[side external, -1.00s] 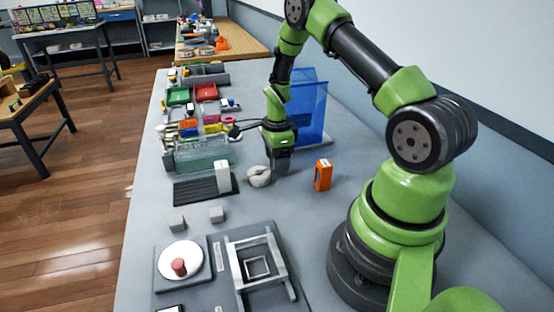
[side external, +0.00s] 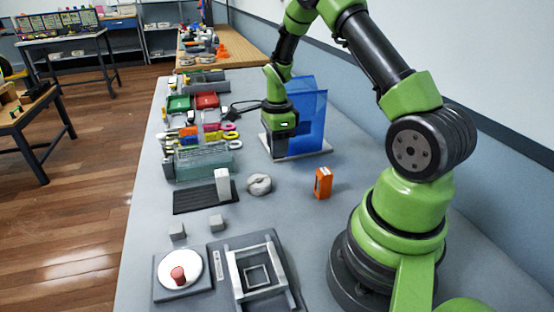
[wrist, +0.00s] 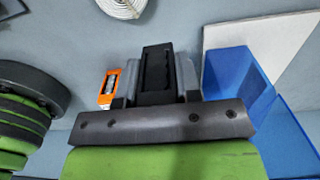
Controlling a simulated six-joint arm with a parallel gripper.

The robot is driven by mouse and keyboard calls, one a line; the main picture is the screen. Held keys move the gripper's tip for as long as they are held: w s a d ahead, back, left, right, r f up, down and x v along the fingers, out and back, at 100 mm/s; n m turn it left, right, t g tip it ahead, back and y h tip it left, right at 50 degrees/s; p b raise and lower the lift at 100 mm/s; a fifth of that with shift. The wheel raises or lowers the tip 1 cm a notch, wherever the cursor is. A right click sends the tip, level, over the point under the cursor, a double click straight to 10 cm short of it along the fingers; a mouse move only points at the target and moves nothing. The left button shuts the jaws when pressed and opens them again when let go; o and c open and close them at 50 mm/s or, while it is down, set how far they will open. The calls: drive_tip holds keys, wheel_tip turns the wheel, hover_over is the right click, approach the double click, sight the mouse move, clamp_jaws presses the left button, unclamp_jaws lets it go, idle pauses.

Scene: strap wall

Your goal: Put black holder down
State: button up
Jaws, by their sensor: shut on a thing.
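The black holder (wrist: 157,65) is a dark, narrow upright block in the wrist view, between the two grey fingers of my gripper (wrist: 158,82). My gripper is shut on it. In the side view my gripper (side external: 281,150) hangs over the grey table, just left of and in front of the blue bin (side external: 309,112). The holder cannot be told apart from the dark gripper there, and whether it touches the table cannot be told.
A pale coiled strap (side external: 259,184) and an orange box (side external: 323,183) stand in front of my gripper. The blue bin rests on a white plate (side external: 318,149). Coloured trays and tools line the left. Bare table (side external: 287,215) lies around the coil and box.

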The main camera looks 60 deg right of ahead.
drive_tip(key=r, duration=0.3)
drive_tip(key=shift+a, duration=0.25)
drive_tip(key=a, duration=0.2)
hover_over(258, 216)
wheel_tip(258, 216, down, 4)
drive_tip(key=shift+s+f, duration=0.15)
drive_tip(key=shift+f, duration=2.4)
drive_tip(key=o, duration=1.1)
drive_tip(key=shift+f, duration=0.1)
drive_tip(key=shift+c, duration=0.2)
